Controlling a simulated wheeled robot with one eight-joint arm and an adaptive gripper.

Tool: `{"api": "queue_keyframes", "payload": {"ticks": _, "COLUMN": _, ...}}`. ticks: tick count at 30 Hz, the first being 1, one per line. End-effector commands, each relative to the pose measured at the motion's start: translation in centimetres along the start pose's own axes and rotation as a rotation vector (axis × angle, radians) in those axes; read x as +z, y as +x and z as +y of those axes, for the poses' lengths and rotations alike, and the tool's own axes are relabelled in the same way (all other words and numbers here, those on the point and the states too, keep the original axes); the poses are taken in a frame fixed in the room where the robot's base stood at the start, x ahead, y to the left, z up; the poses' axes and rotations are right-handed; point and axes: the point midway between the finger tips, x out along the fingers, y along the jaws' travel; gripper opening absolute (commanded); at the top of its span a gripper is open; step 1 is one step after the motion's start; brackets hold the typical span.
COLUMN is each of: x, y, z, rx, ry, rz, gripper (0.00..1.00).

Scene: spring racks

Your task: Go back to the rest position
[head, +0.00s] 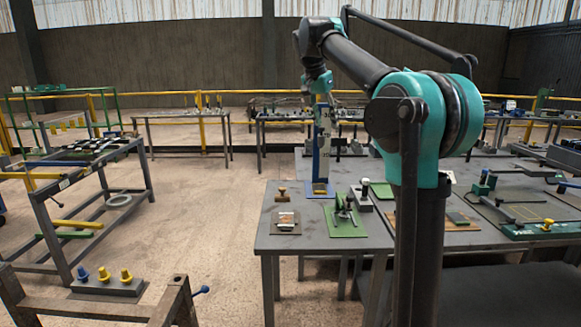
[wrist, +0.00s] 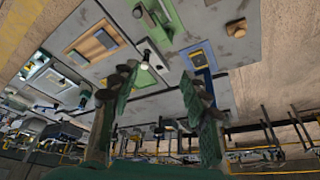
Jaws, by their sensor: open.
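My gripper (wrist: 157,85) is open in the wrist view, with its two green-and-dark fingers apart and nothing between them. In the head view my teal and dark arm rises at the right, bends over at the top and reaches back to the left. Its teal end (head: 317,82) hangs in front of or above a tall blue and white scaled post (head: 322,140) on the table; the fingertips are too small to make out there. I cannot tell whether the gripper touches the post.
A grey table (head: 262,232) carries a wooden-handled stamp (head: 282,195), a green plate with a clamp (head: 347,222) and other fixtures. A workbench frame (head: 60,240) stands at left. A block with blue and yellow knobs (head: 108,286) is front left. Floor between is clear.

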Motion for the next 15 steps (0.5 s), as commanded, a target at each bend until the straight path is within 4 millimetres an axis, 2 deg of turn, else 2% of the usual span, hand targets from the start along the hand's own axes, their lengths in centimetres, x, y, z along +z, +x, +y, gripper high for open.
{"api": "queue_keyframes", "payload": {"ticks": 8, "x": 1.6, "y": 4.0, "z": 1.6, "rx": -0.023, "ry": -0.071, "rz": -0.017, "gripper": 0.46}}
{"api": "queue_keyframes", "payload": {"ticks": 11, "x": 2.6, "y": 6.0, "z": 2.6, "rx": -0.036, "ry": -0.108, "rz": -0.024, "gripper": 0.46}}
{"api": "queue_keyframes", "payload": {"ticks": 15, "x": 4.9, "y": 9.9, "z": 4.8, "rx": -0.061, "ry": -0.177, "rz": -0.037, "gripper": 0.46}}
